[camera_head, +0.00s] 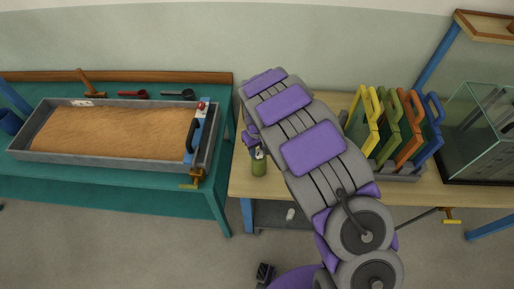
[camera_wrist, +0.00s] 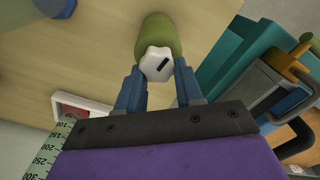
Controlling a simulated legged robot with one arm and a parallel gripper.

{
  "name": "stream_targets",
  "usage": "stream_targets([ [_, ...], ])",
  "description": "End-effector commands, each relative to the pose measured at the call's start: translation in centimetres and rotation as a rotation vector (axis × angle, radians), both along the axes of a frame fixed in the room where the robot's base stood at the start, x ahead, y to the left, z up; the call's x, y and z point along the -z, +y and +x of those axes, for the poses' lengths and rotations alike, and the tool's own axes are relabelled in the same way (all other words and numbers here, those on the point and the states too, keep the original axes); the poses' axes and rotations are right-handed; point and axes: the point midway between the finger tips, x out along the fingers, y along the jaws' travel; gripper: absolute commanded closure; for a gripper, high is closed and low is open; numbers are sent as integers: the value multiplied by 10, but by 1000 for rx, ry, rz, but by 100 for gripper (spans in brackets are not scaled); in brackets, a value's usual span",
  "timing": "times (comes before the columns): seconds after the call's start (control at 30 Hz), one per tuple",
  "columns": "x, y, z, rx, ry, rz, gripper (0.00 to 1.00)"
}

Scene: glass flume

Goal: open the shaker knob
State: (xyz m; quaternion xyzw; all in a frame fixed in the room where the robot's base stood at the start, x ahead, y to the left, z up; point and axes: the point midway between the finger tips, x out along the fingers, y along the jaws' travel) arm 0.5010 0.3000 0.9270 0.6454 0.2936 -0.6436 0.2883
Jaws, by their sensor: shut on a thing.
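The green shaker (camera_head: 259,166) stands near the left end of the wooden bench, and its green body also shows in the wrist view (camera_wrist: 159,32). Its white knob (camera_wrist: 156,64) has a short dark slanted mark on its face. My gripper (camera_wrist: 159,72) is shut on the knob, with one blue finger on each side of it. In the head view my purple and grey arm reaches over the bench, and my gripper (camera_head: 252,138) is mostly hidden behind it, just above the shaker.
A sand tray (camera_head: 88,160) lies on the teal table at left. Yellow, green, orange and blue handled panels (camera_head: 378,125) stand in a rack right of my arm. A glass tank (camera_head: 480,140) is at far right. A red and white item (camera_wrist: 88,106) is near my gripper.

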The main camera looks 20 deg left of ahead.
Motion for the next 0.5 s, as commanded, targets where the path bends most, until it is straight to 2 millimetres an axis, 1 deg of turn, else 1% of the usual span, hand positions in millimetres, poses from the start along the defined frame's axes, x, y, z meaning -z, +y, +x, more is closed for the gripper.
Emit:
stream_targets([
  [0.17,1,3,0,24,0,-3,94],
  [0.5,-1,-4,0,23,0,4,94],
])
